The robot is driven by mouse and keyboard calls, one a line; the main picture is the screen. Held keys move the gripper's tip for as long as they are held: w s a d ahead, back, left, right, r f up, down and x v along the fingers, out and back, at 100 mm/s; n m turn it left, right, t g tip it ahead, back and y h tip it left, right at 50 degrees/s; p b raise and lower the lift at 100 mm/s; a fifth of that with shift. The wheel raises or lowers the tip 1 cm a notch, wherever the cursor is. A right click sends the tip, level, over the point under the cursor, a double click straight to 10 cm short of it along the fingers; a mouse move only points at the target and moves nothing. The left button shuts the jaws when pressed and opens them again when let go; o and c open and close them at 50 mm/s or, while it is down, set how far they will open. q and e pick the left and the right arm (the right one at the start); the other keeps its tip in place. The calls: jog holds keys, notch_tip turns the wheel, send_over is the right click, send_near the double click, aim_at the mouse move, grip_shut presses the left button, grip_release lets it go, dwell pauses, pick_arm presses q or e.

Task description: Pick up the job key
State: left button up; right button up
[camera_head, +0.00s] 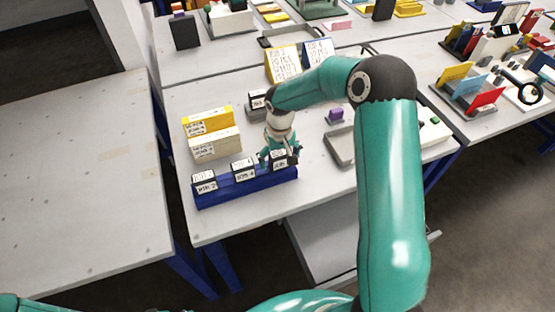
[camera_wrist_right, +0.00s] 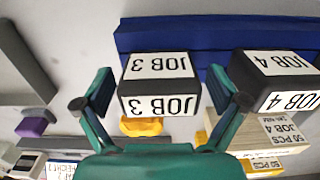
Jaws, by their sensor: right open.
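The blue rack (camera_head: 247,189) stands near the front edge of the table and holds three black job keys with white labels. They are JOB 2 (camera_head: 205,184) on the left, JOB 4 (camera_head: 244,170) in the middle and one on the right, partly hidden, which reads JOB 3 (camera_wrist_right: 160,84) in the right wrist view. My right gripper (camera_head: 276,156) is open over the right-hand key. In the wrist view its fingers are on either side of the JOB 3 key, with gaps showing. JOB 4 (camera_wrist_right: 277,80) stands just beside one finger. My left gripper is out of view.
Yellow and cream boxes (camera_head: 215,145) stand behind the rack on the left. A grey tray (camera_head: 341,148) and a purple piece (camera_head: 335,115) lie to the right. Yellow and blue sign cards (camera_head: 283,64) stand farther back. The bare grey table (camera_head: 80,170) at the left is clear.

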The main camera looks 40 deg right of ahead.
jog(key=c, duration=1.2)
